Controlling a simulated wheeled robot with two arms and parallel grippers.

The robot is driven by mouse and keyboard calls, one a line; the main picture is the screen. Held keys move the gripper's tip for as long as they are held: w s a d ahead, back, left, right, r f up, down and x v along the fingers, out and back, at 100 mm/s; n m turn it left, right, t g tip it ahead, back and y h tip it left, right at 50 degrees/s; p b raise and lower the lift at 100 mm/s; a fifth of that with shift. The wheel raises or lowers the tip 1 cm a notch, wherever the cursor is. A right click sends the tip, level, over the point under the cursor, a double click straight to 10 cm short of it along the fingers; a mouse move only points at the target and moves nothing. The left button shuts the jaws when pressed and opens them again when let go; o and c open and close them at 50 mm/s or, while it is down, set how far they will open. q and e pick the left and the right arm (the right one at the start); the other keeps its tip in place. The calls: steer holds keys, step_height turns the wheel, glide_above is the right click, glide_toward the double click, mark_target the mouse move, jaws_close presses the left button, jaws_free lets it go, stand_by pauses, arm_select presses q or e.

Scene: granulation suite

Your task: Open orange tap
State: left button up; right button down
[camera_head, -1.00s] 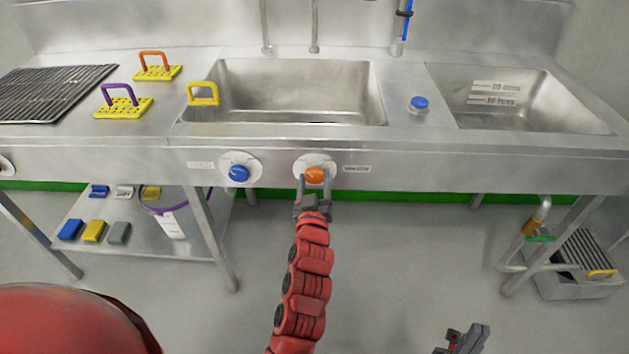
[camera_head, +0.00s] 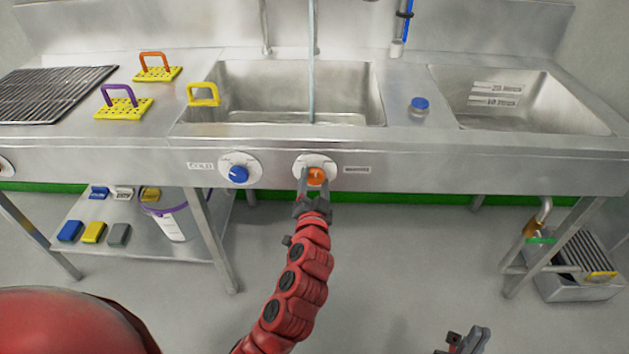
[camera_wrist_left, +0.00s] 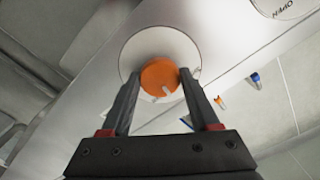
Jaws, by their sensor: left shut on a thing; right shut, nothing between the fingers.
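The orange tap knob (camera_head: 315,177) sits on a round white plate on the sink's front panel. My left gripper (camera_head: 315,184) is shut on it, one finger on each side. In the left wrist view the orange tap knob (camera_wrist_left: 160,76) is between the fingers, its pale marker pointing to the lower right. A stream of water falls from the right-hand spout (camera_head: 312,50) into the middle basin (camera_head: 250,95). My right gripper (camera_head: 468,343) is at the bottom edge, partly cut off, shut and empty, away from the sink.
A blue tap knob (camera_head: 239,174) is left of the orange one. Yellow pads with handles (camera_head: 124,108) stand on the counter at left. A blue-capped item (camera_head: 419,104) stands between the basins. A lower shelf (camera_head: 110,240) holds coloured blocks and a bucket.

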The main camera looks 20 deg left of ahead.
arm_select(q)
steer(key=m+p, duration=0.1)
steer(key=m, duration=0.3)
steer(key=shift+m+p, duration=0.3)
steer(key=shift+m, duration=1.3)
steer(key=o, duration=1.4)
